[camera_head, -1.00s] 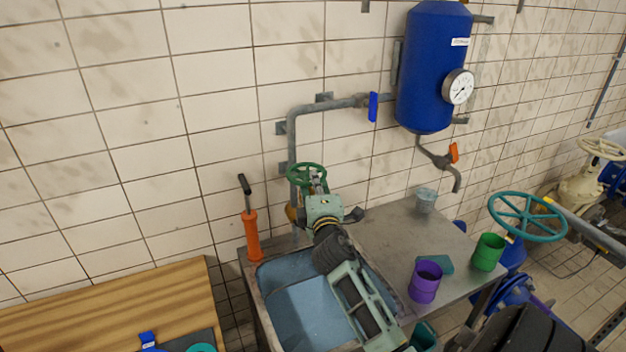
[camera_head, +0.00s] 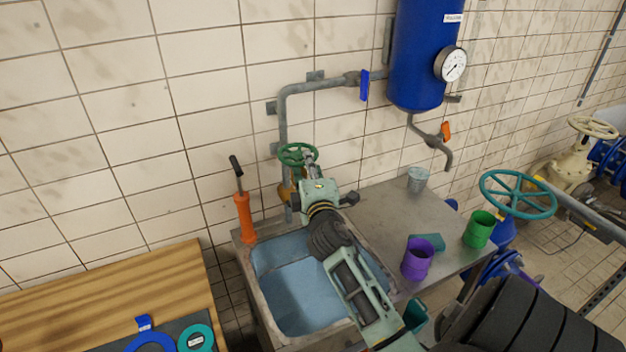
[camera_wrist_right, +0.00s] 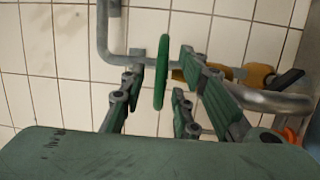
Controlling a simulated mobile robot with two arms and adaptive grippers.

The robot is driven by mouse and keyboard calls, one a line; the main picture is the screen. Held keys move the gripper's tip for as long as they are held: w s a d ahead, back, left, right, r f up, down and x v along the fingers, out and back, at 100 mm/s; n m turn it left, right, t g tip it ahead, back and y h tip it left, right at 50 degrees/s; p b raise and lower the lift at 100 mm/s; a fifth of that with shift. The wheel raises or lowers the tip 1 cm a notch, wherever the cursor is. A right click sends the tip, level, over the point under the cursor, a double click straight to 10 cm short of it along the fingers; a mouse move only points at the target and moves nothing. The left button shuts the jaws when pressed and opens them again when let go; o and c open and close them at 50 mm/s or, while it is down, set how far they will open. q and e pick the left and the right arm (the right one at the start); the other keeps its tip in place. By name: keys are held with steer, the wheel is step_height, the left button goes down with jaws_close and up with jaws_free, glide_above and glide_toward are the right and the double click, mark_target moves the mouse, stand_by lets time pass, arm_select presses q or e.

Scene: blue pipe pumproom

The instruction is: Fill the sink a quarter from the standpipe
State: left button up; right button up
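The standpipe (camera_head: 284,118) is a grey pipe that runs along the tiled wall and bends down behind the sink. Its round green handwheel (camera_head: 292,151) sits above the brass valve body. In the right wrist view the handwheel (camera_wrist_right: 163,75) is seen edge-on between my open fingers, with gaps at both sides. My right gripper (camera_head: 308,160) is at the handwheel, its arm reaching across the sink. The sink (camera_head: 252,280) has a grey rim and a blue inside. I cannot tell whether it holds water. The spout's outlet is hidden. My left gripper is not in view.
An orange hand pump (camera_head: 244,217) stands at the sink's left back corner. A purple cup (camera_head: 417,260), a green cup (camera_head: 479,229) and a small bucket (camera_head: 417,180) stand on the drainboard (camera_head: 385,215). A wooden bench (camera_head: 110,295) is at left. A blue tank (camera_head: 415,60) hangs above.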

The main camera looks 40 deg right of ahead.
steer(key=v, duration=0.9)
steer(key=shift+s, duration=0.45)
steer(key=shift+a, duration=0.15)
stand_by(2.7)
